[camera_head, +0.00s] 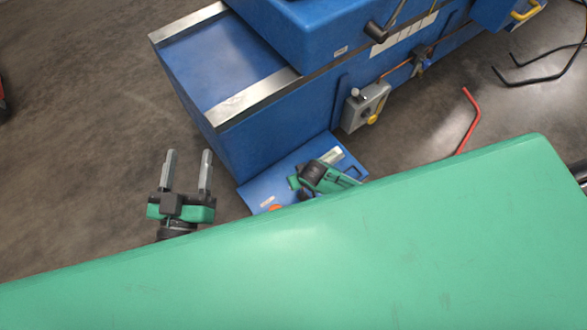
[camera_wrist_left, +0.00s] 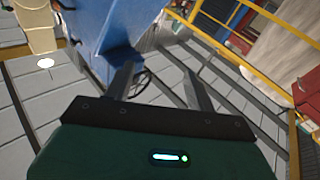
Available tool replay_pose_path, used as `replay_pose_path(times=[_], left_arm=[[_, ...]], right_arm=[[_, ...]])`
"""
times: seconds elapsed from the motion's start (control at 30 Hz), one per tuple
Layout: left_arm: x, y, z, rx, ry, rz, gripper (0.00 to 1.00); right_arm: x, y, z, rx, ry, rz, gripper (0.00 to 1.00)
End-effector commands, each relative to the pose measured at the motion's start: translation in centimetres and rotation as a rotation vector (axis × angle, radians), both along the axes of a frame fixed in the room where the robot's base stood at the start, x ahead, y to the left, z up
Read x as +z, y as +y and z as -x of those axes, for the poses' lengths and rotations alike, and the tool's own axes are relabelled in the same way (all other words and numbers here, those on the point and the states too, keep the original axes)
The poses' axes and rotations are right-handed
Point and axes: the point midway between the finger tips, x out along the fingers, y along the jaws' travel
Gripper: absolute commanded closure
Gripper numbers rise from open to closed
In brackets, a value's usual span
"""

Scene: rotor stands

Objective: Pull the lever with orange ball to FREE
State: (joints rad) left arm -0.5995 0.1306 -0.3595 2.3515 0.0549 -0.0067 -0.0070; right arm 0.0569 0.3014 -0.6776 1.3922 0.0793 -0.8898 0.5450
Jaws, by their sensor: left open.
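My left gripper (camera_head: 187,160) is open and empty, its two grey fingers wide apart. It is left of the blue stand, over bare floor. In the left wrist view the fingers (camera_wrist_left: 157,85) show nothing between them. A small orange round shape (camera_head: 274,208) shows on the low blue plate (camera_head: 255,190), right of my left gripper and apart from it. It is partly hidden by the green surface in front, so I cannot make out its lever or any FREE marking. A green and black part (camera_head: 320,177) sits over the plate; I cannot tell whether it is my right gripper.
The big blue stand (camera_head: 250,145) with metal strips rises behind the plate. A grey box (camera_head: 366,106) with a yellow part is on its side. A red bar (camera_head: 467,120) is farther right. Yellow rails (camera_wrist_left: 190,50) show in the left wrist view.

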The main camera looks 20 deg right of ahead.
Motion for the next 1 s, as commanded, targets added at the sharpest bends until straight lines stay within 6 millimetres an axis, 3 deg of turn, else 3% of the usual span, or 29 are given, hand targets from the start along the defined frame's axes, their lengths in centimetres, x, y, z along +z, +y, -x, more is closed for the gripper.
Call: replay_pose_path(times=[0.3,0.73,1.0], left_arm=[[-4.2,-1.1,1.6,-0.044,0.219,-0.054,0.44],[-4.8,-1.3,1.9,-0.051,0.252,-0.062,0.44],[-7.6,-1.9,3.7,-0.085,0.4,-0.097,0.44]], right_arm=[[0.2,-0.7,2.1,-0.002,-0.15,-0.057,1.0],[0.2,-1.9,5.0,-0.002,-0.4,-0.145,1.0],[-0.2,-2.3,6.4,-0.002,-0.398,-0.145,1.0]])
